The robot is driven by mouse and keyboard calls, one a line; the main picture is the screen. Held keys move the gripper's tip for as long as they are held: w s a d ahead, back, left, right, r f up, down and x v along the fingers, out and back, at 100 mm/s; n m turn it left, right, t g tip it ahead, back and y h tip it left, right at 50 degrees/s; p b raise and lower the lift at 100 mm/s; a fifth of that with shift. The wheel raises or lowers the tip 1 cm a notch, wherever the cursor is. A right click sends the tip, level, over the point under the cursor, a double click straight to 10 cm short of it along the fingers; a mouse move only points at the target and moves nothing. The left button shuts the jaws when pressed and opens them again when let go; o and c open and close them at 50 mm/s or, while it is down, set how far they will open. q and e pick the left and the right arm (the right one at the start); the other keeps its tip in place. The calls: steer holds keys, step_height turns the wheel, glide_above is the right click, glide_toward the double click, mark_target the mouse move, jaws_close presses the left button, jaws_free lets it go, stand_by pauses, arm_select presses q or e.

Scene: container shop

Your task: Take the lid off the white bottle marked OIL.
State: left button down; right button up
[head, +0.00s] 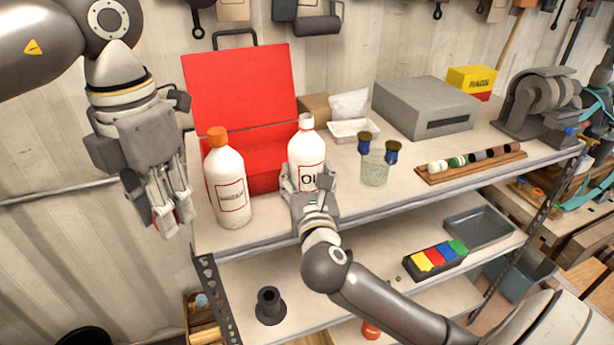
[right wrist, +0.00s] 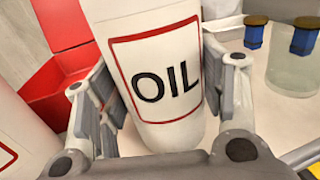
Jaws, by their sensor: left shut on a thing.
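The white bottle marked OIL (head: 307,151) stands upright on the top shelf, in front of the red box. Its label fills the middle of the right wrist view (right wrist: 165,82); its top is out of that view. In the head view its neck ends in a pale top. My left gripper (head: 170,222) hangs at the left, off the shelf's edge and away from the bottle. It is shut on a small red thing (head: 153,217), mostly hidden by the fingers.
A white bottle with an orange cap (head: 226,180) stands close left of the OIL bottle. An open red box (head: 240,90) is behind. A glass jar (head: 375,172) with blue-handled things is to the right, beside a rack of small rolls (head: 472,162).

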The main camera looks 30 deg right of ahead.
arm_select(q)
steer(key=shift+a, duration=0.15)
arm_select(e)
steer(key=shift+o, duration=1.2)
steer(key=shift+a, duration=0.1)
arm_select(q)
steer(key=shift+a, duration=0.15)
arm_select(e)
steer(key=shift+o, duration=0.4)
steer(key=shift+a+r, duration=0.1)
steer(key=shift+a, duration=0.05)
arm_select(q)
steer(key=shift+s, duration=0.1)
